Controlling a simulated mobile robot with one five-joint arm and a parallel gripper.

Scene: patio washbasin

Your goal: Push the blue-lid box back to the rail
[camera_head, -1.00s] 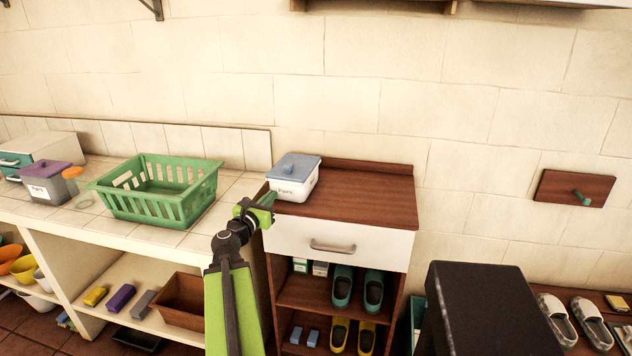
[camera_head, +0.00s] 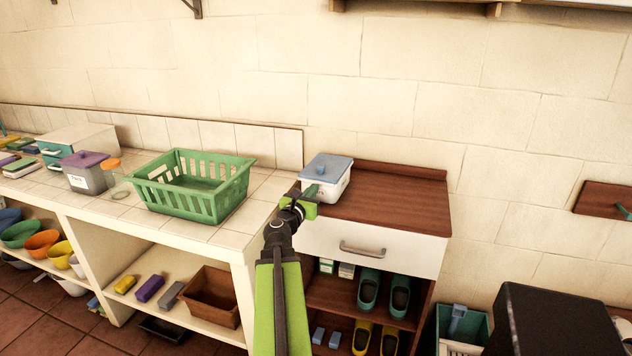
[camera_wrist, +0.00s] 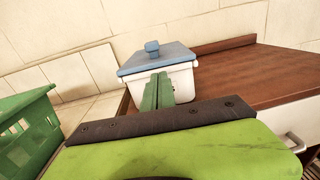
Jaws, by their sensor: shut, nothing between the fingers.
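The blue-lid box (camera_head: 330,177) is a white box with a flat blue lid and a small knob. It stands upright on the left end of the brown cabinet top (camera_head: 400,205). The rail (camera_head: 400,170) is the low raised wooden strip along the back of that top. My gripper (camera_head: 311,191) is shut and empty at the front face of the box. In the wrist view its green fingers (camera_wrist: 158,92) point at the front of the box (camera_wrist: 160,70) and cover part of it. I cannot tell whether they touch it.
A green basket (camera_head: 192,187) stands on the tiled counter to the left. A purple-lid container (camera_head: 86,172) is farther left. The cabinet top right of the box is clear. A drawer handle (camera_head: 362,249) sticks out below, and a dark block (camera_head: 555,325) stands at lower right.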

